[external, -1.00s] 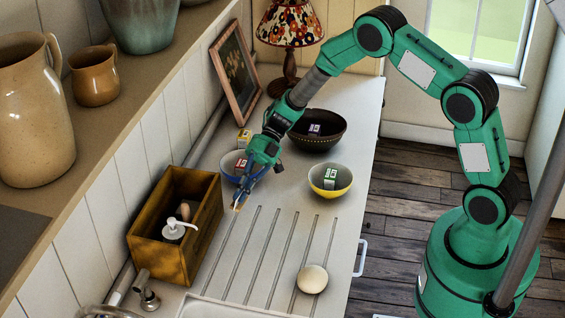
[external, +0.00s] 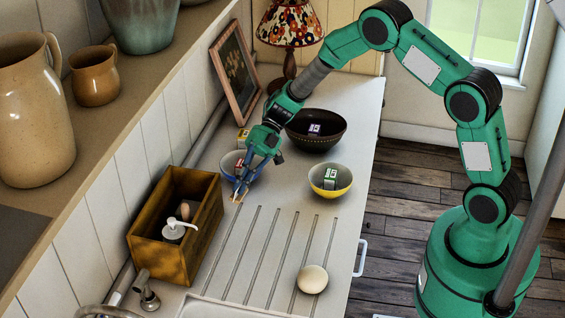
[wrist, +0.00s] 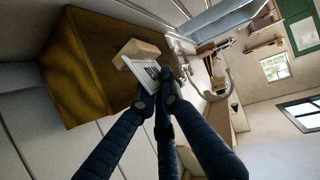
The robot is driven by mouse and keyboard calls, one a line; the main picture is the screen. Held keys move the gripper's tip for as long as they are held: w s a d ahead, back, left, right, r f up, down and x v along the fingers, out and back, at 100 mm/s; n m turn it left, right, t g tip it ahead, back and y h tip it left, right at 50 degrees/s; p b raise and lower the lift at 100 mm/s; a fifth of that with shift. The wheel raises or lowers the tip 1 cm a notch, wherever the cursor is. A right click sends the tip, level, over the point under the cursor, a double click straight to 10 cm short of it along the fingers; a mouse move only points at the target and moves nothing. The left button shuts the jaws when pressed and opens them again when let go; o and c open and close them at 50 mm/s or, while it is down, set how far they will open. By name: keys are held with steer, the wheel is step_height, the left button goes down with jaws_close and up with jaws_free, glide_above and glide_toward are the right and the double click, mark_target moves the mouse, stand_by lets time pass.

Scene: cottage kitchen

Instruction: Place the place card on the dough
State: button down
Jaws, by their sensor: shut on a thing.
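The place card (wrist: 140,75) is a white card with dark marks on a pale wooden base (wrist: 138,50), seen in the wrist view. My gripper (wrist: 166,88) is shut on the card. In the external view my gripper (external: 241,189) is in front of the blue bowl, above the counter, with a small tan part of the place card (external: 238,199) showing at its fingertips. The dough (external: 312,279) is a pale round ball on the ridged drainboard, toward the front right of my gripper and apart from it.
A wooden box (external: 205,235) with a white pump bottle (external: 173,229) stands left of my gripper. The ridged drainboard (external: 262,250) is clear between my gripper and the dough.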

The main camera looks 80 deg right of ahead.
steer(key=s+a+g, duration=0.1)
steer(key=s+a, duration=0.4)
steer(key=s, duration=0.8)
steer(key=s+a+g+p, duration=0.1)
steer(key=s+a, duration=0.4)
steer(key=s, duration=0.9)
steer(key=s+a+r+g, duration=0.1)
steer(key=s+a, duration=0.5)
steer(key=s, duration=0.8)
steer(key=b, duration=0.2)
glide_above(311, 267)
steer(key=shift+f, duration=0.7)
steer(key=shift+f+b, duration=0.35)
steer(key=shift+f, duration=1.45)
steer(key=c, duration=1.9)
jaws_free()
steer(key=shift+f, duration=0.1)
steer(key=shift+c, duration=0.2)
